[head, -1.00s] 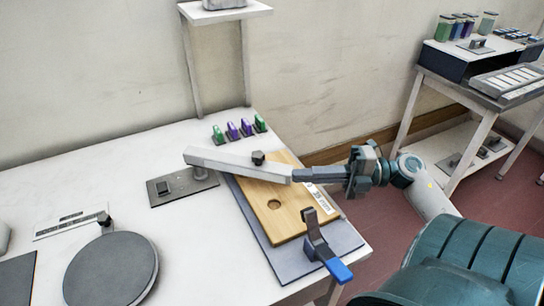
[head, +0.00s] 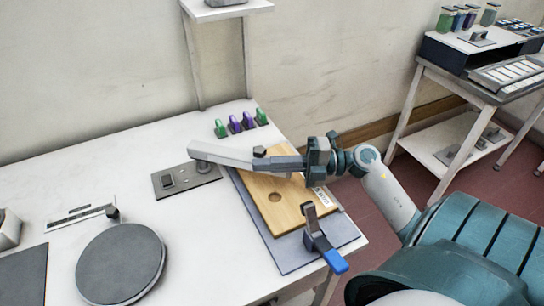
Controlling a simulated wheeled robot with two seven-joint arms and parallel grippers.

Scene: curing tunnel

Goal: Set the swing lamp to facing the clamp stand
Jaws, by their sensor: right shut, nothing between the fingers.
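The swing lamp is a long pale arm (head: 225,154) with a dark knob, on a post above a grey base plate (head: 200,180) with a dark switch. The arm reaches right over a wooden board. My right gripper (head: 276,163) is shut and empty, its fingers at the arm's right end, overlapping it; I cannot tell if they touch. A clamp (head: 318,240) with an upright grey part and a blue handle stands at the board's front edge; it may be the clamp stand. My left gripper is not in view.
The wooden board (head: 262,207) lies on a grey plate (head: 283,256). Several green and purple clips (head: 242,123) stand behind it. A round dark disc (head: 121,264) is at front left. A wall shelf post (head: 247,68) rises behind. A side table (head: 455,84) stands right.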

